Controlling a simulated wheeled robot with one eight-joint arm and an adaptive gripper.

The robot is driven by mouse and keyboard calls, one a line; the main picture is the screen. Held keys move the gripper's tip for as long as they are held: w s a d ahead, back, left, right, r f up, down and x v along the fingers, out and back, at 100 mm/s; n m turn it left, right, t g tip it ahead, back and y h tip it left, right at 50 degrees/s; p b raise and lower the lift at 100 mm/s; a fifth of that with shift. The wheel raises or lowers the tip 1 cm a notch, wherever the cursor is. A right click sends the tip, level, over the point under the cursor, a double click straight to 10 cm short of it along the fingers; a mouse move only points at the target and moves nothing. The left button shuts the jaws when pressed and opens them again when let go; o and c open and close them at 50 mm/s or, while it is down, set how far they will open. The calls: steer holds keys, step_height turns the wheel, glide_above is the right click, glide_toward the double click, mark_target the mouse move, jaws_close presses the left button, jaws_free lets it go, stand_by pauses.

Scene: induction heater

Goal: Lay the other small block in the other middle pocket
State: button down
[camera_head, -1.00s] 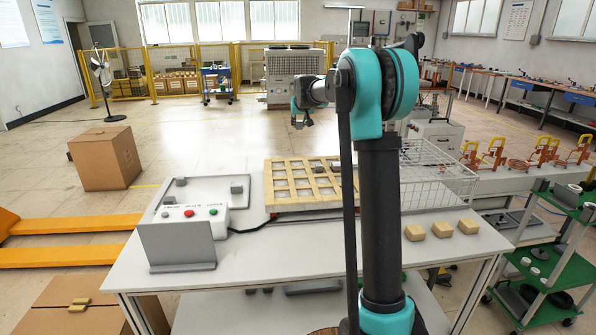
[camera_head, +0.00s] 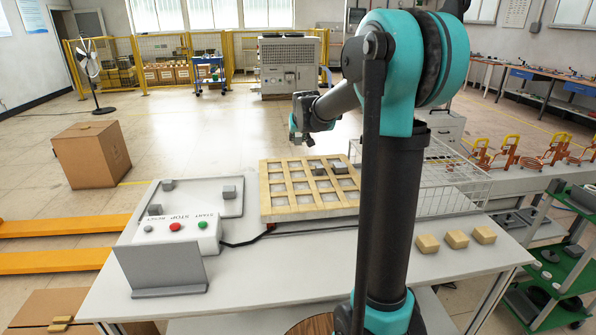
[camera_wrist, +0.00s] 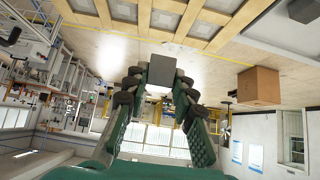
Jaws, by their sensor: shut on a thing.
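My gripper (camera_head: 300,138) is raised above and behind the wooden pocket tray (camera_head: 266,196) in the head view. In the wrist view its green fingers (camera_wrist: 160,90) are shut on a small grey block (camera_wrist: 160,73), held at the fingertips. The tray has a grid of pockets, and its edge also shows at the top of the wrist view (camera_wrist: 148,18). Two dark grey blocks, one (camera_head: 318,170) beside another (camera_head: 339,168), sit in the tray's far middle to right part. My arm hides some of the tray's right side.
A grey plate (camera_head: 195,204) left of the tray carries several grey blocks, one being a cube (camera_head: 229,192). A button box (camera_head: 176,232) stands in front of it. A wire basket (camera_head: 455,185) is at right, near three tan blocks (camera_head: 456,239).

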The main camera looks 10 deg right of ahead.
step_height(320, 180, down, 14)
steer(key=shift+r, duration=0.2)
steer(key=shift+f, duration=0.15)
steer(key=c, duration=1.3)
jaws_free()
steer(key=shift+o, duration=0.2)
steer(key=shift+r, duration=0.2)
steer(key=v, duration=1.2)
steer(key=s+d+f+g, duration=0.1)
steer(key=s+f, duration=0.4)
steer(key=s, duration=0.6)
steer(key=s+d+f+g, duration=0.1)
steer(key=s+f, duration=0.4)
steer(key=s, duration=0.6)
steer(key=s+d+f+g, duration=0.2)
steer(key=s+f, duration=0.3)
steer(key=s, duration=0.6)
steer(key=shift+s+g, duration=0.1)
steer(key=shift+g, duration=0.3)
